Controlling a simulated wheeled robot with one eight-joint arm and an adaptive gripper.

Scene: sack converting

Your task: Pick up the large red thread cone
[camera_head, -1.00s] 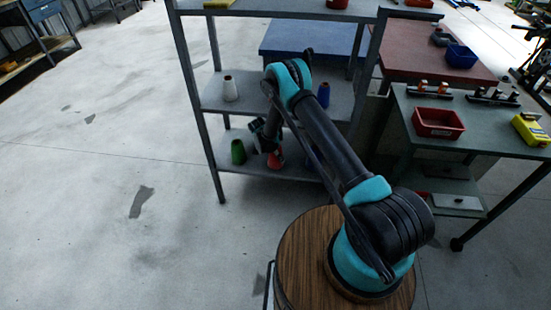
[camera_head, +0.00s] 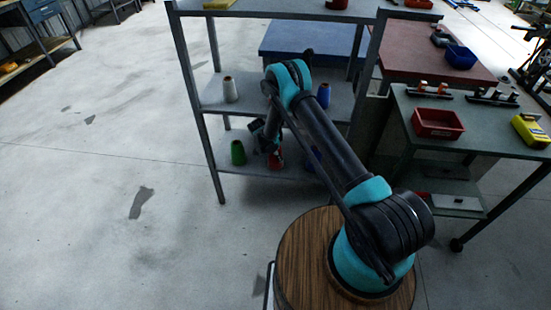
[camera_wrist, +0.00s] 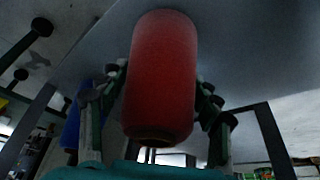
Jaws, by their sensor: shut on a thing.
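The large red thread cone (camera_wrist: 160,75) fills the middle of the wrist view. The fingers of my gripper (camera_wrist: 160,100) stand on both of its sides and are closed on it. In the camera_head view the red cone (camera_head: 276,159) shows small at the lower shelf, partly covered by my gripper (camera_head: 268,145). I cannot tell whether its base touches the shelf or is just above it.
A green cone (camera_head: 238,152) stands left on the lower shelf (camera_head: 250,168). A blue cone (camera_head: 312,157) is partly hidden behind my arm. A white cone (camera_head: 230,89) and another blue cone (camera_head: 324,95) stand on the shelf above. Shelf posts frame the space.

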